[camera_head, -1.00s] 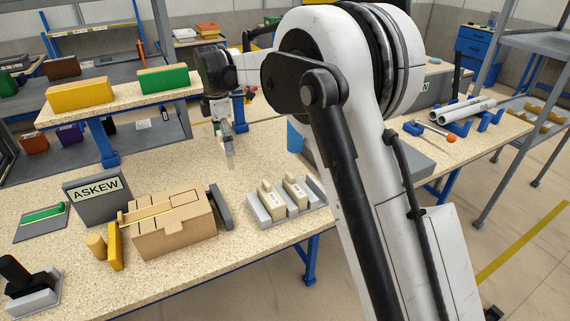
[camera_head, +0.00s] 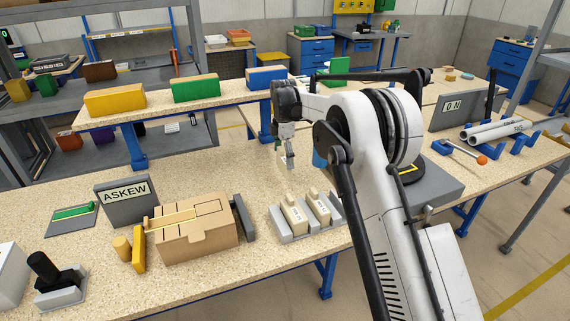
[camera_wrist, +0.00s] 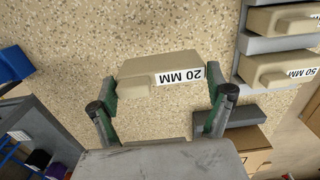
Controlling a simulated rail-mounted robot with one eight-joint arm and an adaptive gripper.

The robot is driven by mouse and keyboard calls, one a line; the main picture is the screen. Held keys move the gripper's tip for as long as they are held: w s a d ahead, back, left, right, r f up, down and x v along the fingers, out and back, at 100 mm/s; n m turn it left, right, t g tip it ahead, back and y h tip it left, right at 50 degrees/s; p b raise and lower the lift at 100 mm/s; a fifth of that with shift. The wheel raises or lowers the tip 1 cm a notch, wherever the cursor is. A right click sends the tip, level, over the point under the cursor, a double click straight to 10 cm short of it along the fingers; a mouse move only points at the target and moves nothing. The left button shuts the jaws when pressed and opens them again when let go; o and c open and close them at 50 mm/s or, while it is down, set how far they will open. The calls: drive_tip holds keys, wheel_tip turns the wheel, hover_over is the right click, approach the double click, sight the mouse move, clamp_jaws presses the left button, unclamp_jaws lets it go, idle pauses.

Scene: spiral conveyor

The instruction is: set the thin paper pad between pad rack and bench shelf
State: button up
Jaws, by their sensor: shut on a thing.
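My gripper (camera_wrist: 162,82) is shut on a beige block marked 20 MM (camera_wrist: 150,68), which I take to be the thin paper pad. The fingers press its two short ends. In the head view my gripper (camera_head: 287,160) hangs above the bench, behind the pad rack; the pad is too small there to make out clearly. The grey pad rack (camera_head: 287,239) holds two beige pads; in the wrist view it is at the upper right (camera_wrist: 247,44), with one pad marked 50 MM (camera_wrist: 280,68). The raised bench shelf (camera_head: 155,107) runs along the back, left of my gripper.
A cardboard box (camera_head: 195,240), a dark grey block (camera_head: 243,217) and an ASKEW sign (camera_head: 128,203) stand left of the rack. Yellow (camera_head: 115,102), green (camera_head: 196,90) and blue (camera_head: 267,77) boxes sit on the shelf. Speckled bench between rack and shelf is clear.

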drive_tip(key=shift+w+d+f, duration=0.2)
drive_tip(key=shift+f, duration=0.1)
drive_tip(key=shift+f+p, duration=0.4)
drive_tip(key=shift+f, duration=1.45)
drive_tip(key=shift+f, duration=0.2)
drive_tip(key=o, duration=1)
drive_tip(key=shift+o, duration=0.2)
drive_tip(key=shift+r, duration=0.1)
